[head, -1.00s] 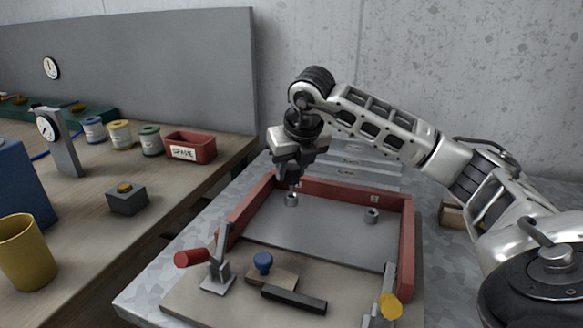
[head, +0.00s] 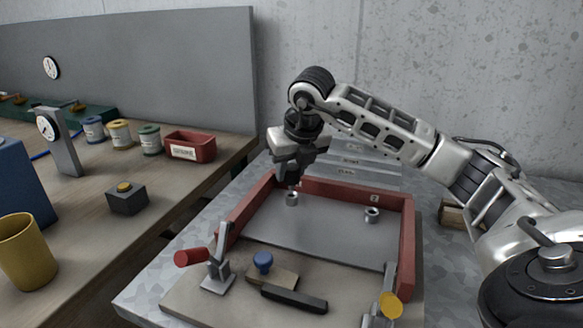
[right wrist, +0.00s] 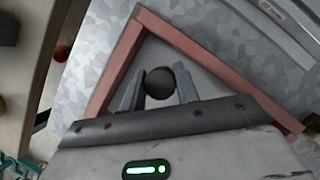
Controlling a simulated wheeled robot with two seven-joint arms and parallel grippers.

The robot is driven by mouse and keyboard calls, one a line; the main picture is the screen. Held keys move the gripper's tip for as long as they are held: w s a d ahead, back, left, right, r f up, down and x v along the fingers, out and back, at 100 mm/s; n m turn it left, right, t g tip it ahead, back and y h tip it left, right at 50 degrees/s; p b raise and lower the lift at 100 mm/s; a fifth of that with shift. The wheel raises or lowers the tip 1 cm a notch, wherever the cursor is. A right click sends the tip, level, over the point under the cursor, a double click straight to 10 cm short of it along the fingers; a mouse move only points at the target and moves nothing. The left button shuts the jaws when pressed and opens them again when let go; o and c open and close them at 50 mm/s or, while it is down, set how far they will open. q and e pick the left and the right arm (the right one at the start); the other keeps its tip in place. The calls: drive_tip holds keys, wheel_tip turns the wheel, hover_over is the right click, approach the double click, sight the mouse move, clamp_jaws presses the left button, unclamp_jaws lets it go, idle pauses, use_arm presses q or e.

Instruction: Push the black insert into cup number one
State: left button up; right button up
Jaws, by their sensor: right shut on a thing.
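My right gripper (head: 292,182) is at the back left of the red-framed tray, directly over a small grey cup (head: 291,199). Its jaws are shut on a dark round piece, the black insert (right wrist: 159,82), which shows between the two fingers in the right wrist view. How far the insert sits in the cup is hidden by the fingers. A second grey cup (head: 372,215) stands to the right, near a small numbered label on the back wall that seems to read 2. The left cup's label is not visible. My left gripper is not in view.
In front are a red-handled clamp (head: 217,272), a blue knob (head: 263,262), a black bar (head: 294,299) and a yellow-tipped clamp (head: 388,306). A side bench holds spools and a red bin (head: 191,147).

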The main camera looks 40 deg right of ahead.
sight(292, 181)
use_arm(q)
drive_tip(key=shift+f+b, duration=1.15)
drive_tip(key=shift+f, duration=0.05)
use_arm(e)
drive_tip(key=shift+f, duration=1.55)
drive_tip(key=o, duration=1.1)
drive_tip(key=shift+r, duration=0.1)
use_arm(q)
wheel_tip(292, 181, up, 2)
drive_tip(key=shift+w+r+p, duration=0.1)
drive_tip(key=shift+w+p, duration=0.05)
drive_tip(key=shift+p, duration=0.65)
use_arm(e)
drive_tip(key=v, duration=1.5)
drive_tip(key=shift+s+r, duration=0.2)
drive_tip(key=shift+r, duration=0.15)
